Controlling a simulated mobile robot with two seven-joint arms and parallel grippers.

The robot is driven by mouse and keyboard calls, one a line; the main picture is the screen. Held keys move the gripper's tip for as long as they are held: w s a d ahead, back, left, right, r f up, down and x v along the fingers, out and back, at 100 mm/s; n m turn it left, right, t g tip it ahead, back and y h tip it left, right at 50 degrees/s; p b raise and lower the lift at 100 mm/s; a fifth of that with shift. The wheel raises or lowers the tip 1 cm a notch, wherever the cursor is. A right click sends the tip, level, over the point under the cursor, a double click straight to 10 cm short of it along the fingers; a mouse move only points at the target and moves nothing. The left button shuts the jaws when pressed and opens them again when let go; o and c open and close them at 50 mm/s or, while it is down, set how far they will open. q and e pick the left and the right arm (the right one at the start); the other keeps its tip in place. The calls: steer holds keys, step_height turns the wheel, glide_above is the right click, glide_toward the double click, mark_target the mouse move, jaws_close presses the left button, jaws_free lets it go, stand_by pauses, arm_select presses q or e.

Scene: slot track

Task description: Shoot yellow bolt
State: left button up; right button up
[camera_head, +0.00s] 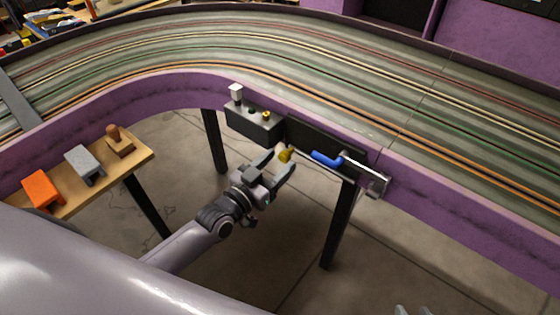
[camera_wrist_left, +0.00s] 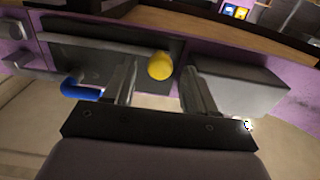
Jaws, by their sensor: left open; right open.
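The yellow bolt end (camera_head: 285,155) is a round yellow knob on the end of a light rod, in front of a dark plate on the purple track wall. It also shows in the left wrist view (camera_wrist_left: 160,66), between my fingers. My left gripper (camera_head: 281,164) is open, with its fingers pointing at the track wall and the yellow knob near the gap between the fingertips. I cannot tell whether they touch it. Only the fingertips of my right gripper (camera_head: 412,310) show at the bottom edge; they are apart and empty.
A blue handle (camera_head: 325,158) sits right of the yellow knob, on the same rod assembly. A grey box (camera_head: 252,123) with small knobs is fixed to the wall above left. A wooden shelf (camera_head: 147,158) holds orange, grey and brown pieces. Dark table legs stand below the track.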

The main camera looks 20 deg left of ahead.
mark_target(313, 162)
arm_select(q)
steer(key=shift+x, duration=0.85)
arm_select(e)
steer(key=shift+s+f, duration=0.15)
arm_select(q)
jaws_close()
steer(key=shift+s+d+r, duration=0.1)
steer(key=shift+s+d, duration=0.05)
steer(key=shift+d, duration=0.25)
steer(key=d, duration=0.1)
steer(key=s+d+p, duration=0.1)
steer(key=d, duration=0.1)
steer(key=d+p, duration=0.1)
steer(key=d, duration=0.1)
steer(key=shift+s, duration=0.4)
arm_select(e)
steer(key=shift+d+r, duration=0.15)
steer(key=shift+r, duration=0.6)
arm_select(q)
jaws_free()
arm_select(e)
steer(key=shift+r, duration=0.1)
arm_select(q)
steer(key=shift+a, duration=0.1)
